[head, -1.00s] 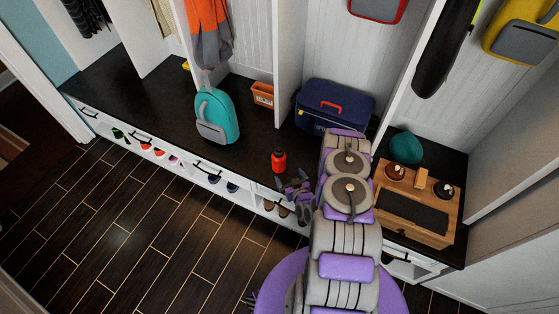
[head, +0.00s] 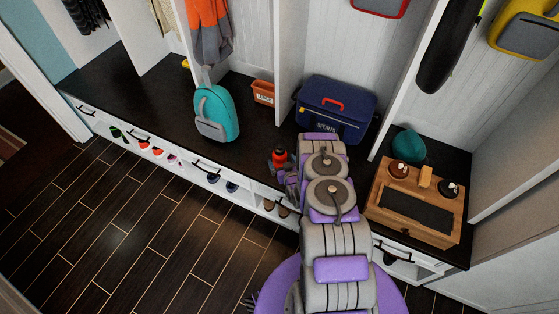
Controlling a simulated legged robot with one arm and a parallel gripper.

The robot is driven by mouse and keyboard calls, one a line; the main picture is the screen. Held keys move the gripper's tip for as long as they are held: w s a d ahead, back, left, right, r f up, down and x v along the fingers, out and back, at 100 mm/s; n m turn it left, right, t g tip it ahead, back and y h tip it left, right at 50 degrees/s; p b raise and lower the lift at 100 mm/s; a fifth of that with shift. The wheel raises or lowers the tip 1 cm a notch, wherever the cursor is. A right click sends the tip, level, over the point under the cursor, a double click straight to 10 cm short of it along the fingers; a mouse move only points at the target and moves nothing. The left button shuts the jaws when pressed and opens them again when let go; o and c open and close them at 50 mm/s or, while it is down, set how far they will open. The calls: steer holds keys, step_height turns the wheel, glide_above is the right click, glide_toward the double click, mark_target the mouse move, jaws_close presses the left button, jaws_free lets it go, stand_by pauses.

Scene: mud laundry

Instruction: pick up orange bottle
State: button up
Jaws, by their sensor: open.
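The orange bottle (head: 279,155) is small, red-orange with a dark cap, and stands upright on the dark bench top near its front edge. My gripper (head: 279,170) is right at the bottle, with its fingers low around or beside it; the arm's links hide part of this area. I cannot tell whether the fingers touch the bottle. The jaws are open.
A navy sports bag (head: 337,108) sits behind my arm. A teal backpack (head: 215,114) and a small orange bin (head: 263,92) stand to the left. A wooden box (head: 415,203) and a teal cap (head: 408,144) are on the right. The bench front edge is close.

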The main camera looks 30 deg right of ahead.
steer(key=shift+b+x, duration=1.1)
steer(key=shift+x, duration=1.6)
steer(key=shift+d, duration=0.2)
steer(key=c, duration=1.1)
